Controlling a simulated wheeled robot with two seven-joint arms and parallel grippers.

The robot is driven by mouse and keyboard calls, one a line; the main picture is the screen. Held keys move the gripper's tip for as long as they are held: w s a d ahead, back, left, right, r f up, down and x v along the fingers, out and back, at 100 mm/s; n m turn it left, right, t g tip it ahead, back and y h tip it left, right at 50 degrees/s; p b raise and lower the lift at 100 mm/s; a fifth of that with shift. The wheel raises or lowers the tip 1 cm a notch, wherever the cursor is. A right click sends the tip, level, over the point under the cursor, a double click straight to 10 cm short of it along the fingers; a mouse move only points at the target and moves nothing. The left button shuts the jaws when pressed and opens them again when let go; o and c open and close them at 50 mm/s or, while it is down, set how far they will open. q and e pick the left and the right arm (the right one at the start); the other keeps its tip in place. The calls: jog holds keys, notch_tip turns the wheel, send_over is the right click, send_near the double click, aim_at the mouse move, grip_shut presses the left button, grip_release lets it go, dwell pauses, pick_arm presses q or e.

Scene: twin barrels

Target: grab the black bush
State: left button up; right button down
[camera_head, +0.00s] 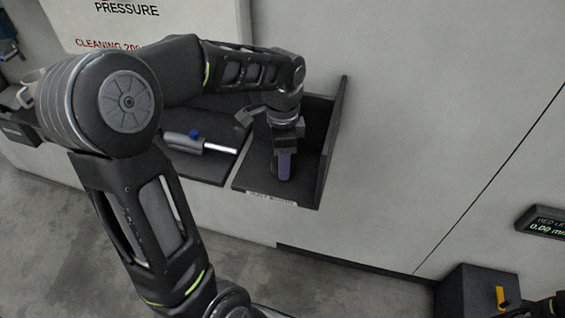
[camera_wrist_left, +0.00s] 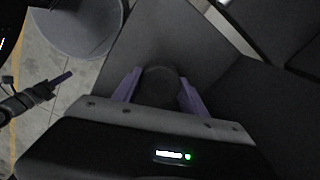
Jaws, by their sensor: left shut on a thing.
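The black bush (camera_wrist_left: 160,86) is a dark, round piece in the left wrist view. It sits between the two purple fingers of my left gripper (camera_wrist_left: 158,97), which is shut on it. In the head view my left gripper (camera_head: 284,163) points down over the right-hand dark shelf bay. There the bush is mostly hidden by the fingers and hard to tell from the dark shelf.
The shelf (camera_head: 305,188) has a raised right side wall (camera_head: 333,140) and a label on its front edge. A silver tool with a blue knob (camera_head: 200,143) lies in the bay to the left. A dark box with a yellow handle (camera_head: 478,292) stands at bottom right.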

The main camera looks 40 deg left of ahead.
pick_arm(q)
grip_shut()
notch_tip(320, 180, up, 10)
jog(key=shift+r, duration=0.1)
dwell(0.6)
dwell(0.5)
